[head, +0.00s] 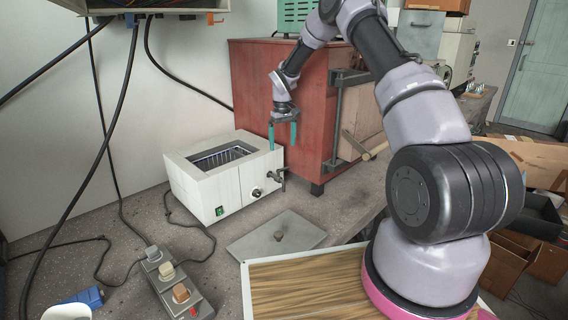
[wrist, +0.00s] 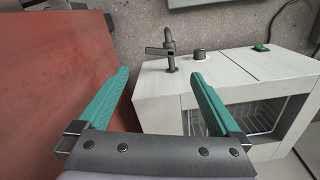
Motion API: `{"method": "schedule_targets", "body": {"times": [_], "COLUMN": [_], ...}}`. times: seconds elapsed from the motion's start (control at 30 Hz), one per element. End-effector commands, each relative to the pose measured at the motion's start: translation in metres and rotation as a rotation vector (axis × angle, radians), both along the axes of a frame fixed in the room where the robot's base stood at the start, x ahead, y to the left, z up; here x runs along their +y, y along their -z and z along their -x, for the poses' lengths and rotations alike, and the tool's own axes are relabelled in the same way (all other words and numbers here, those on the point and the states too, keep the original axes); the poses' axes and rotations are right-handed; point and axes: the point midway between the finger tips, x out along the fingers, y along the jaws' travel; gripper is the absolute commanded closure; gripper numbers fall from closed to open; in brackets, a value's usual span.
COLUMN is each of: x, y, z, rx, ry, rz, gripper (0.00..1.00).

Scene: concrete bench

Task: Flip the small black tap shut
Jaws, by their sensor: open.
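The small black tap (head: 280,176) sticks out from the right end of the front of a white bath (head: 233,193). In the wrist view the tap (wrist: 170,50) shows as a dark stem with a short bar across it, beyond my fingertips and close to the bath's corner. My gripper (head: 282,146) is open, with its two teal fingers pointing down above the tap in the head view. In the wrist view the gripper (wrist: 159,73) has nothing between its fingers, and the tap appears apart from them.
A red cabinet (head: 252,81) stands close behind and fills the left of the wrist view. A round knob (head: 257,193) and green switch (head: 219,211) are on the bath's front. A grey lid (head: 276,234) lies on the bench before it. A socket strip (head: 177,287) and cables lie left.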

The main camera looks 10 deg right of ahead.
Motion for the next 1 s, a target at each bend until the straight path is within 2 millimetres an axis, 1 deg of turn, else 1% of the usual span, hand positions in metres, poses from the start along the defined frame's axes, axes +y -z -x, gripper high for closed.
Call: {"method": "schedule_targets", "body": {"times": [0.3, 0.4, 0.5, 0.67, 0.93, 0.97, 1.0], "x": [-0.001, -0.001, 0.0, 0.0, 0.0, 0.0, 0.0], "y": [0.06, 0.076, 0.088, 0.097, 0.098, 0.098, 0.098], "z": [0.001, 0.002, 0.001, 0.001, 0.001, 0.001, 0.001], "rx": [0.004, 0.004, 0.003, 0.002, 0.001, 0.001, 0.001], "ry": [0.0, 0.001, 0.001, 0.002, 0.001, 0.001, 0.001], "rz": [0.0, 0.0, 0.0, 0.001, 0.0, 0.0, 0.0], "gripper": [0.0, 0.0, 0.0, 0.0, 0.0, 0.08, 0.23]}}
